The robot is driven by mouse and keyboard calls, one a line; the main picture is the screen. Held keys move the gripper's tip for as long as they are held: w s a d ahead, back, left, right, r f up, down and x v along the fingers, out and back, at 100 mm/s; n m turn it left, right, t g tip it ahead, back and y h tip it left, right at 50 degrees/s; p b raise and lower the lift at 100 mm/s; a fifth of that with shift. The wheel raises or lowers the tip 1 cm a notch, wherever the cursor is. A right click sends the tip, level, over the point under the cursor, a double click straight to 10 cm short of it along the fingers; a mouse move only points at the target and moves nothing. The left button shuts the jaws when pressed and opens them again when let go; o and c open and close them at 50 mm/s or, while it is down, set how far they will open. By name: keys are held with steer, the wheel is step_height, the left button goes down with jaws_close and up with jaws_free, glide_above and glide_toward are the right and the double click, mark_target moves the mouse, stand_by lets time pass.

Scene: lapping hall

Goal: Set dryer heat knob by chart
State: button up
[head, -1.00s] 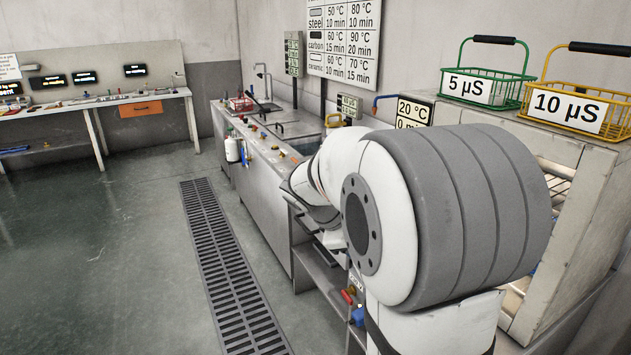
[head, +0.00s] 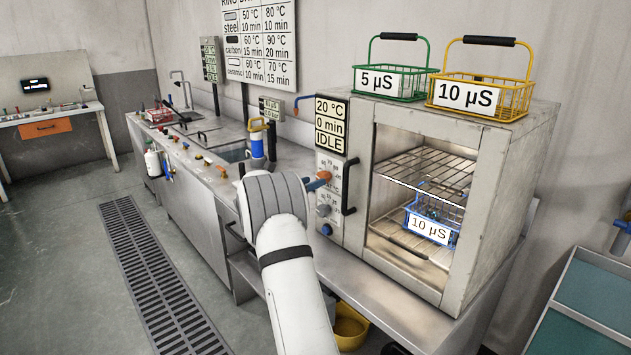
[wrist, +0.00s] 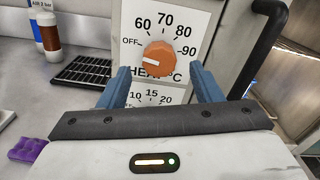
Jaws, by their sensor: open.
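The dryer (head: 487,190) stands on the bench with display (head: 330,124) reading 20 °C, 0 min, IDLE. Its orange heat knob (wrist: 160,59) shows in the wrist view, with OFF, 60, 70, 80 and 90 around it. The knob's white mark points left, on the OFF side. My gripper (wrist: 165,80) is open, its blue fingers either side of and just below the knob, not visibly closed on it. In the head view my arm hides most of the gripper. The wall chart (head: 258,42) lists steel, carbon and ceramic with temperatures and minutes; its top is cut off.
A blue basket (head: 430,222) labelled 10 µS sits inside the dryer. Green (head: 391,82) and yellow (head: 482,95) baskets stand on top. A dark handle (head: 349,187) is right of the knob. A lower dial with 10, 15, 20 (wrist: 150,97) lies beneath it.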

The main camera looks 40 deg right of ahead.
mark_target(325, 177)
steer(key=d, duration=0.4)
steer(key=shift+w, duration=0.2)
steer(key=shift+c, duration=0.6)
